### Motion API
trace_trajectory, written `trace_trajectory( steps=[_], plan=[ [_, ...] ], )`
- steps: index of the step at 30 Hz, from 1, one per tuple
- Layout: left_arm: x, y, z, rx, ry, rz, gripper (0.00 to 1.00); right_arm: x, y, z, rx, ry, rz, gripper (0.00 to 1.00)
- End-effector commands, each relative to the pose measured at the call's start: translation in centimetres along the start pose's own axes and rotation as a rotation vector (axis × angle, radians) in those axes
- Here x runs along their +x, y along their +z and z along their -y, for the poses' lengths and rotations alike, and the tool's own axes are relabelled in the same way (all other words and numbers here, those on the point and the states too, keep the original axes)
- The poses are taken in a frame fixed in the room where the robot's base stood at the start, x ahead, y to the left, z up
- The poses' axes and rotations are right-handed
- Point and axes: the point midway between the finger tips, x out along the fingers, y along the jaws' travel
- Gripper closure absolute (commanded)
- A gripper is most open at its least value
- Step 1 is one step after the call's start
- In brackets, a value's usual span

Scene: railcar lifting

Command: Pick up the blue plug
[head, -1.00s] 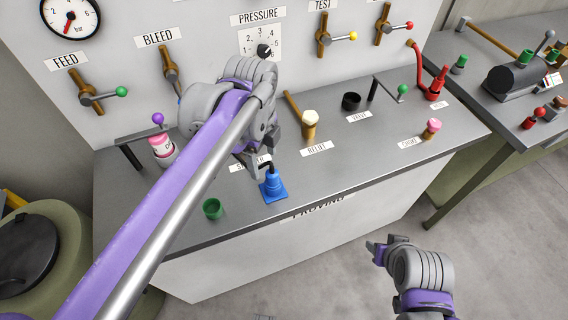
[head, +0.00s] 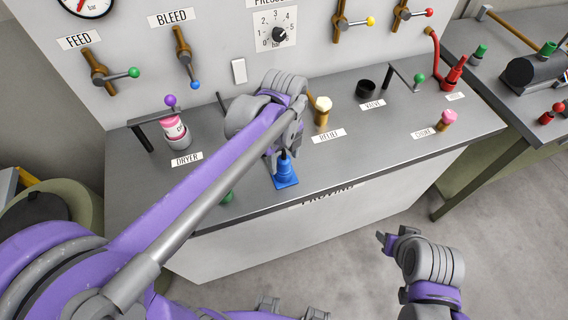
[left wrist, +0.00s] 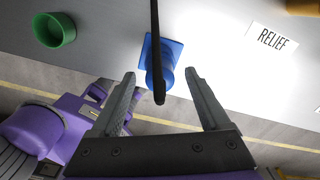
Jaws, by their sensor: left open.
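The blue plug (head: 286,175) stands upright on its square base near the front edge of the grey bench. It also shows in the left wrist view (left wrist: 169,50), where a thin dark bar crosses in front of it. My left gripper (head: 284,150) is just above the plug, partly hidden by my own arm. In the left wrist view its two fingers (left wrist: 160,74) are apart, with the plug's narrow end between or just beyond their tips; contact cannot be told. My right gripper (head: 384,240) is out over the floor in front of the bench, away from the plug, too small to judge.
A green cup (left wrist: 54,30) stands left of the plug; my arm mostly covers it in the head view. The RELIEF post (head: 322,111), black cup (head: 366,88) and pink-topped CHOKE post (head: 447,119) stand to the right. The DRYER jar (head: 175,132) is at the left. The bench front drops to open floor.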

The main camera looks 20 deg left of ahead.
Motion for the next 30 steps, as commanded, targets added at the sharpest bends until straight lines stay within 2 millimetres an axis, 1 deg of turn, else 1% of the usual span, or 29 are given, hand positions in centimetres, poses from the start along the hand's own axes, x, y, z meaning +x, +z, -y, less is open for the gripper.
trace_trajectory(
  steps=[1, 3, 10, 11, 15, 23, 24, 30],
  plan=[
    [0.63, 0.01, 0.02, 0.0, 0.0, 0.0, 0.21, 0.07, 0.08, 0.0, 0.0, 0.0, 0.001, 0.5],
    [1.06, 0.01, 0.0, 0.0, 0.0, 0.0, 0.21, 0.08, 0.1, 0.0, 0.0, 0.0, 0.001, 0.5],
    [1.18, 0.01, -0.01, 0.0, 0.0, 0.0, 0.21, 0.08, 0.09, 0.0, 0.0, 0.0, 0.001, 0.5],
    [1.18, 0.01, 0.0, 0.0, 0.0, 0.0, 0.24, 0.08, 0.09, 0.0, 0.0, 0.0, 0.001, 0.5],
    [1.17, 0.01, -0.01, 0.0, 0.0, 0.0, 0.5, 0.07, 0.09, 0.0, 0.0, 0.0, 0.001, 0.5],
    [1.16, 0.0, 0.0, 0.0, 0.0, 0.0, 0.96, 0.08, 0.09, 0.0, 0.0, 0.0, 0.001, 0.5],
    [1.16, 0.0, 0.0, 0.0, 0.0, 0.0, 1.0, 0.07, 0.09, 0.0, 0.0, 0.0, 0.001, 0.5],
    [1.14, 0.0, -0.01, 0.0, 0.0, 0.0, 1.0, 0.07, 0.09, 0.0, 0.0, 0.0, 0.001, 0.5]
  ],
)
